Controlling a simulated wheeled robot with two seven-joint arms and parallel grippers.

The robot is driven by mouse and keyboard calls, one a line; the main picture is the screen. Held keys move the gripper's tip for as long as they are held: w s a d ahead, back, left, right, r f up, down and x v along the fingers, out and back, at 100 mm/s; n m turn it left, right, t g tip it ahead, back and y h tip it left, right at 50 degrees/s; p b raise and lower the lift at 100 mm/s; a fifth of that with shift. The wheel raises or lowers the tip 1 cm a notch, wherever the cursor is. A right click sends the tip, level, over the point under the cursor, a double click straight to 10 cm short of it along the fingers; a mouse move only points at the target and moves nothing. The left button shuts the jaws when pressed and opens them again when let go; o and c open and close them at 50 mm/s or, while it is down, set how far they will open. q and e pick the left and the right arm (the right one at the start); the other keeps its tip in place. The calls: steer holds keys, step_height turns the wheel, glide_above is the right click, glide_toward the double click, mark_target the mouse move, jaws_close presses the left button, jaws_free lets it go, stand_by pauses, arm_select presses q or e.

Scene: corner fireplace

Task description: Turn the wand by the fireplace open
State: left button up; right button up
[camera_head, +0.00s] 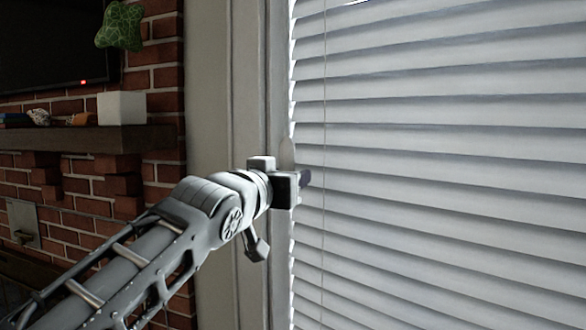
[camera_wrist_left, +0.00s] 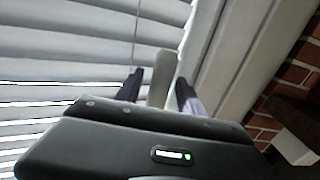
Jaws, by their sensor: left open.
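The wand (camera_head: 287,150) is a pale grey, round-topped piece at the left edge of the white blinds (camera_head: 430,150). Its lower part is hidden behind my left gripper (camera_head: 303,180) in the head view. In the left wrist view the wand (camera_wrist_left: 160,72) stands between the two dark fingers of my left gripper (camera_wrist_left: 157,82), with a visible gap on each side. The gripper is open, and I cannot tell whether a finger touches the wand. My right gripper is not in view.
A thin cord (camera_head: 324,120) hangs down the blinds right of the gripper. The pale window frame (camera_head: 240,80) is close behind my left arm. At the left are a brick wall (camera_head: 165,75), a dark mantel (camera_head: 80,138) with a white planter (camera_head: 121,108), and a dark screen (camera_head: 50,45).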

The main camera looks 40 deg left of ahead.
arm_select(q)
steer(key=shift+p+x, duration=0.4)
steer(key=shift+x, duration=1.3)
steer(key=shift+c, duration=0.3)
jaws_close()
